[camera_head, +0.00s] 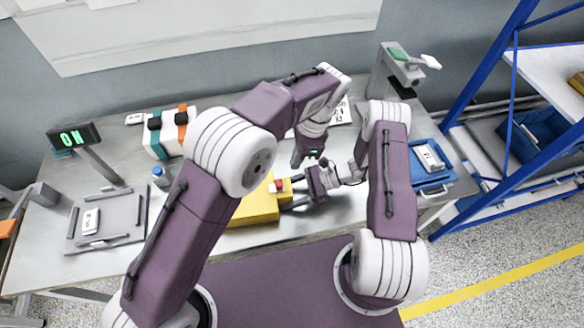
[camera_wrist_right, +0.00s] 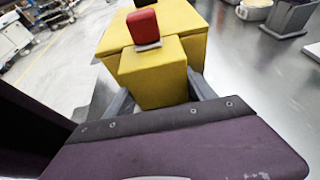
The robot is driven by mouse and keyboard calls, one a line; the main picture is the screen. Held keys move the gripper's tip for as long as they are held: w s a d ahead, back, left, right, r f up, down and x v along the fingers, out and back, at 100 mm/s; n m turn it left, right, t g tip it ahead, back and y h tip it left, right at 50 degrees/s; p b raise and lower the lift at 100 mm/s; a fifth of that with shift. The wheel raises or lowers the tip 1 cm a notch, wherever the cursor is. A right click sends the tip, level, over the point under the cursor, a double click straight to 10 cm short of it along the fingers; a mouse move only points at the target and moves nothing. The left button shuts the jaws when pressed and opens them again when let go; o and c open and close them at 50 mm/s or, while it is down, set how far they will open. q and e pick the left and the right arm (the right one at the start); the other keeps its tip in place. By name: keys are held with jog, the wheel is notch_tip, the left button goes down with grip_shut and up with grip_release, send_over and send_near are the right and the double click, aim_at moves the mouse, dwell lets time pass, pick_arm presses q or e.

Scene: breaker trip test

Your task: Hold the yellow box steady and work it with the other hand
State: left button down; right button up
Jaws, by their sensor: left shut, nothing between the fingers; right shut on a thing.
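The yellow box (camera_head: 252,208) sits on the grey bench, partly hidden behind my left arm. A smaller yellow block juts from its end toward my right gripper, with a red switch or button (camera_head: 279,186) on top. The right wrist view shows the box (camera_wrist_right: 195,22), its block (camera_wrist_right: 155,75) and the red part (camera_wrist_right: 143,26) close up. My right gripper (camera_head: 291,193) is shut on that block, one finger on each side. My left gripper (camera_head: 301,160) is shut and empty, pointing down just above and beyond the red part, apart from it.
A small display (camera_head: 73,137) with green lit letters, seemingly ON, stands at the left. A grey tray (camera_head: 130,208) lies below it. A white case with orange and green straps (camera_head: 170,130) stands at the back. A blue tray (camera_head: 440,175) and blue rack (camera_head: 490,75) are at right.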

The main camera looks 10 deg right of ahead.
dwell(0.4)
jog(key=o, duration=1.7)
